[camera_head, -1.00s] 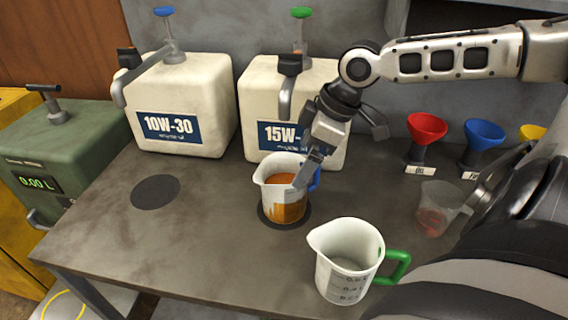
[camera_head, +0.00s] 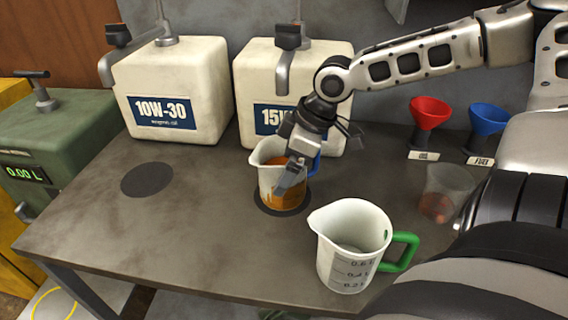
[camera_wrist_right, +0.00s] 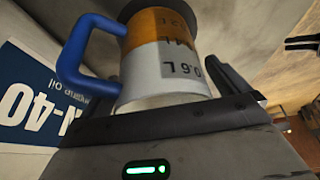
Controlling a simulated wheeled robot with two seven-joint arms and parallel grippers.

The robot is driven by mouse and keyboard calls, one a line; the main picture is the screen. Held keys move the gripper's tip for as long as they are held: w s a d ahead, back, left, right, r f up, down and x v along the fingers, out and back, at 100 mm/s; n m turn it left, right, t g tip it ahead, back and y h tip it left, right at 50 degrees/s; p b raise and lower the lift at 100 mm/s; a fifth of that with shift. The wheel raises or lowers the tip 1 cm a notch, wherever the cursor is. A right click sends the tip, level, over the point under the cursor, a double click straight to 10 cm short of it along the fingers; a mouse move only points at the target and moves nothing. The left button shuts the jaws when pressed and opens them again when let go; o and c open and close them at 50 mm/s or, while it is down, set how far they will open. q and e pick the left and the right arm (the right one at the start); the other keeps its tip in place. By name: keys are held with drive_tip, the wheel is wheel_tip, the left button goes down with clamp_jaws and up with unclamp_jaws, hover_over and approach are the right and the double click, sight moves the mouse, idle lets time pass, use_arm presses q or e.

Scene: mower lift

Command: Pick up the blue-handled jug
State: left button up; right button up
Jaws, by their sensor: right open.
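The blue-handled jug (camera_head: 268,182) stands upright on a dark round pad below the 15W container's spout. It holds orange-brown liquid. My right gripper (camera_head: 292,170) is at the jug's right front, its fingers low over the jug's side and partly hiding the blue handle (camera_head: 316,163). In the right wrist view the jug (camera_wrist_right: 160,50) appears upside down close in front of the open jaws, with its blue handle (camera_wrist_right: 75,55) to the left. I cannot tell whether the fingers touch the jug. My left gripper is not in view.
A green-handled jug (camera_head: 340,262) stands empty at the front right. The 10W-30 container (camera_head: 175,95) and 15W container (camera_head: 262,90) stand behind. Red (camera_head: 429,112) and blue (camera_head: 489,119) funnels and a clear cup (camera_head: 437,200) are at the right. An empty pad (camera_head: 147,179) lies left.

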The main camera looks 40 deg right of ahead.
drive_tip(key=shift+w, duration=0.1)
drive_tip(key=c, duration=1.2)
drive_tip(key=shift+c, duration=0.2)
